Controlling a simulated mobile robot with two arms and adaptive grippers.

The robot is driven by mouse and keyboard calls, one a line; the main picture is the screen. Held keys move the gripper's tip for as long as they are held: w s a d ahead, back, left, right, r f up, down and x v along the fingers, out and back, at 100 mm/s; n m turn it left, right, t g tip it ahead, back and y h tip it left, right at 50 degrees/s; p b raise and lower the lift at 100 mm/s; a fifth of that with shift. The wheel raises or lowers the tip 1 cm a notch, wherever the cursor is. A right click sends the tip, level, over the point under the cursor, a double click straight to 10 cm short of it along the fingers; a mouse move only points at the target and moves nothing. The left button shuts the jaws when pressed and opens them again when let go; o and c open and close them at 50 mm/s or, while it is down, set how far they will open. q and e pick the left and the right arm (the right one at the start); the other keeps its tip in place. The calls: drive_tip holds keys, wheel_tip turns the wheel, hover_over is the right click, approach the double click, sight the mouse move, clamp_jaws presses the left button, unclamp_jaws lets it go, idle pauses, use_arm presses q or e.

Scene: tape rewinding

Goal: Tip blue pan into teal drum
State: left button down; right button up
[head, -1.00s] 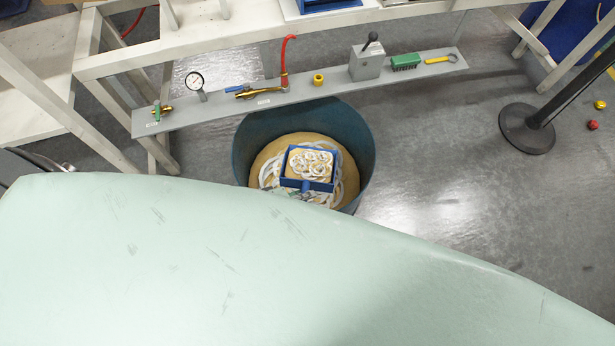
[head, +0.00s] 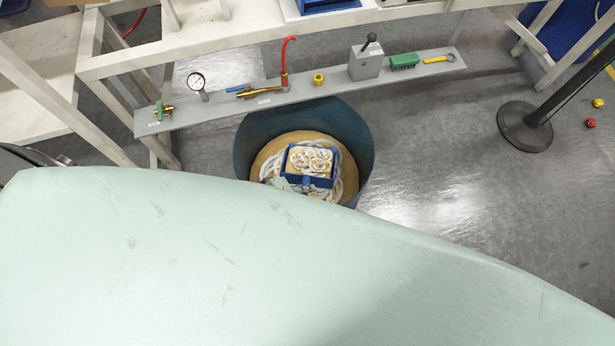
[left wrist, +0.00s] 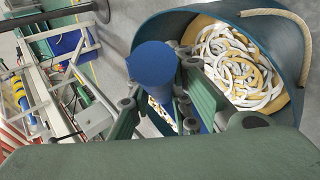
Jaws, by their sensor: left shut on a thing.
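The blue pan (head: 308,181) shows in the head view over the mouth of the teal drum (head: 348,120), with white loops in it. In the left wrist view its blue handle (left wrist: 153,62) stands up close to the camera, and most of the pan is hidden behind my fingers. My left gripper (left wrist: 172,98) is shut on the handle. In the head view it is mostly hidden by my own pale green arm cover. White loops also lie in the drum on a tan surface, clear in the left wrist view (left wrist: 235,62). My right gripper is out of view.
A grey shelf (head: 225,110) behind the drum carries a gauge (head: 196,82), a red hose (head: 287,60), a grey lever box (head: 365,62) and a green brush (head: 403,61). A black post base (head: 524,127) stands right.

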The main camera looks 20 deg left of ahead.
use_arm(q)
drive_tip(key=shift+w+r, duration=0.1)
drive_tip(key=shift+r, duration=0.05)
drive_tip(key=shift+w+a+r+g+p, duration=0.1)
drive_tip(key=shift+w+r+g+p, duration=0.35)
drive_tip(key=shift+r+p, duration=0.3)
drive_tip(key=shift+w+a+r+n+g+p, duration=0.1)
drive_tip(key=shift+w+r+n+g+p, duration=0.3)
drive_tip(key=shift+r, duration=0.3)
drive_tip(key=shift+w+r, duration=0.1)
drive_tip(key=shift+w, duration=0.05)
drive_tip(key=shift+w+a+r+g, duration=0.15)
drive_tip(key=shift+w+r+g, duration=0.25)
drive_tip(key=shift+w+r, duration=0.25)
drive_tip(key=shift+w+a+r+g, duration=0.1)
drive_tip(key=shift+w+r+g, duration=0.35)
drive_tip(key=shift+r, duration=0.3)
drive_tip(key=shift+w, duration=0.1)
drive_tip(key=shift+w+a+r+n+g+h, duration=0.2)
drive_tip(key=shift+w+r+g, duration=0.2)
drive_tip(key=shift+w+r, duration=0.25)
drive_tip(key=shift+w+a+r+n+g+h, duration=0.1)
drive_tip(key=shift+w+r+n+g, duration=0.1)
drive_tip(key=shift+w+r+g, duration=0.35)
